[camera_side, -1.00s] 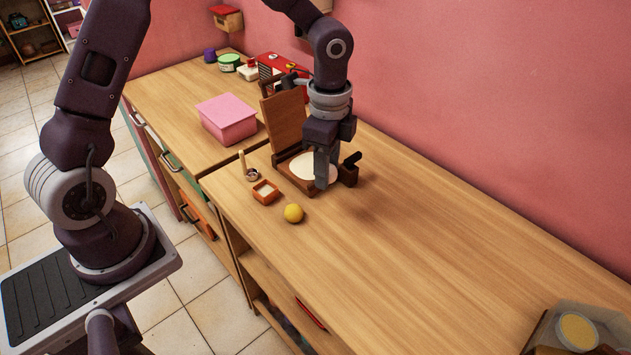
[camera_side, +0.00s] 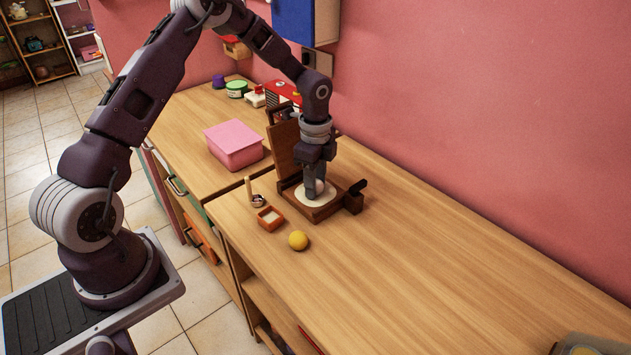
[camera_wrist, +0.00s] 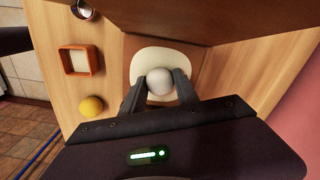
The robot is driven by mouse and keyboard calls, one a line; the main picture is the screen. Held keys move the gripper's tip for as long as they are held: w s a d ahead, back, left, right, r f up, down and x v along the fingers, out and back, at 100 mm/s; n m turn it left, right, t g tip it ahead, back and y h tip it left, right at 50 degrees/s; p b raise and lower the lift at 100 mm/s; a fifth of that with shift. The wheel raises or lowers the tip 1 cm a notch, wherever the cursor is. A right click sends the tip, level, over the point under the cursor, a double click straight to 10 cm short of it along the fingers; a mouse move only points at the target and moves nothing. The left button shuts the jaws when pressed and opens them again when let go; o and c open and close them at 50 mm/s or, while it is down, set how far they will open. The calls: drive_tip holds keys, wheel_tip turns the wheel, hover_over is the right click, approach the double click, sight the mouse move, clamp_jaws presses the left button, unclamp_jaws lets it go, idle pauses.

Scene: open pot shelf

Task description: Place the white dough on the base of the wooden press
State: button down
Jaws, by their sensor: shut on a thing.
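The white dough (camera_wrist: 159,82) is a round ball between the two fingertips of my gripper (camera_wrist: 158,92). In the side view the dough (camera_side: 319,187) shows at the fingertips, over the base of the wooden press (camera_side: 325,212). The base carries a flat white round sheet (camera_side: 327,197), which also shows behind the dough in the wrist view (camera_wrist: 143,62). The press lid (camera_side: 284,148) stands open and upright on the left of the base. My gripper (camera_side: 314,192) points down, shut on the dough. I cannot tell whether the dough touches the sheet.
A yellow ball (camera_side: 298,240) and a small orange-brown box with white contents (camera_side: 270,218) lie on the counter in front of the press. The press handle (camera_side: 356,194) sticks out on the right. A pink box (camera_side: 233,147) stands at the left.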

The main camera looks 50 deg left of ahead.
drive_tip(key=c, duration=0.9)
unclamp_jaws()
wheel_tip(320, 180, up, 12)
drive_tip(key=s+d+r+n+t+y, duration=0.1)
drive_tip(key=s+d+r+n, duration=0.25)
drive_tip(key=s+r, duration=0.45)
drive_tip(key=s+d+r+n+t, duration=0.1)
drive_tip(key=s+d+r+n, duration=0.1)
drive_tip(key=s, duration=0.5)
drive_tip(key=s+d+r+n+t, duration=0.1)
drive_tip(key=s+r+n+t, duration=0.1)
drive_tip(key=s+n, duration=0.2)
drive_tip(key=s+d+r+n+t+h, duration=0.1)
drive_tip(key=s+n, duration=0.3)
drive_tip(key=s, duration=0.6)
drive_tip(key=shift+d+r+t, duration=0.3)
drive_tip(key=shift+d+r, duration=0.3)
drive_tip(key=shift+d, duration=0.25)
